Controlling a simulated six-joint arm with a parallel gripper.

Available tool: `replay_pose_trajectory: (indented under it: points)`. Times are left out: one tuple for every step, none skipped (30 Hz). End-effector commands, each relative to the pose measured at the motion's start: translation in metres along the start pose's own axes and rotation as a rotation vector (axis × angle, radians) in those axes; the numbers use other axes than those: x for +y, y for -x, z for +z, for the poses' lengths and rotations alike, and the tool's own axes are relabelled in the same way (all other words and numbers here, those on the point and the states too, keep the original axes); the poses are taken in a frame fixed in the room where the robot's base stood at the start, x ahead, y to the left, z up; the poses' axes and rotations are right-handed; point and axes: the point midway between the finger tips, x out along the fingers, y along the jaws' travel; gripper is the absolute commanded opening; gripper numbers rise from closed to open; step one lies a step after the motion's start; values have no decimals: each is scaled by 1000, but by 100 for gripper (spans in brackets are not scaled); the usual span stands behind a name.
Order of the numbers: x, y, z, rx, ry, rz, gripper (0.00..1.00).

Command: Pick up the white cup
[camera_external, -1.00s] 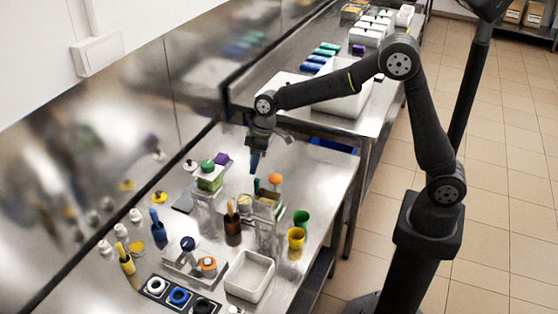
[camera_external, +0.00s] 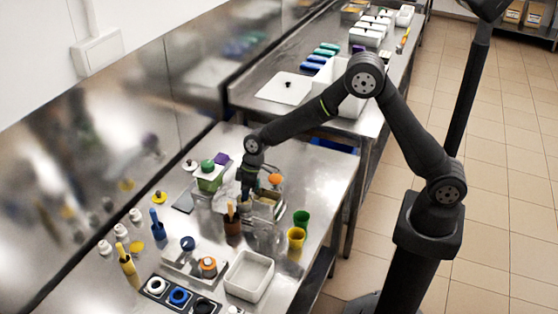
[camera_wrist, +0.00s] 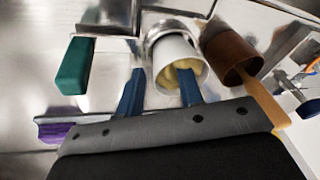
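In the wrist view the white cup (camera_wrist: 172,50) stands just beyond my fingers. Something pale yellow shows inside its mouth. My gripper (camera_wrist: 162,73) is open, with two blue fingers apart. The left finger is beside the cup, and the right finger overlaps the cup's mouth in the picture. I cannot tell if either touches it. In the external view my gripper (camera_external: 246,194) points down over the steel table, between the green-topped container and the metal holder. The white cup is not clearly visible there.
A brown cup (camera_wrist: 228,52) with a wooden handle stands close to the right of the white cup. A green block (camera_wrist: 74,66) and a purple piece (camera_wrist: 57,130) are at left. A yellow cup (camera_external: 296,238), green cup (camera_external: 301,217) and white bin (camera_external: 249,282) stand nearer on the table.

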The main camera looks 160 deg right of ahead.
Motion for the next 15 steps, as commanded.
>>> replay_pose_trajectory:
  points:
    - [0, -1, 0, 1, 0, 0, 34]
    - [0, -1, 0, 1, 0, 0, 34]
    - [0, -1, 0, 1, 0, 1, 34]
    - [0, -1, 0, 2, 0, 1, 34]
    - [0, -1, 0, 1, 0, 1, 34]
    - [0, -1, 0, 1, 0, 1, 34]
    - [0, -1, 0, 1, 0, 1, 32]
    - [0, -1, 0, 1, 0, 1, 26]
    - [0, -1, 0, 1, 0, 1, 18]
    - [0, -1, 0, 1, 0, 1, 12]
    - [0, -1, 0, 1, 0, 1, 6]
    - [0, -1, 0, 1, 0, 1, 0]
    - [0, -1, 0, 1, 0, 1, 0]
    - [0, -1, 0, 1, 0, 1, 0]
    - [0, -1, 0, 1, 0, 1, 0]
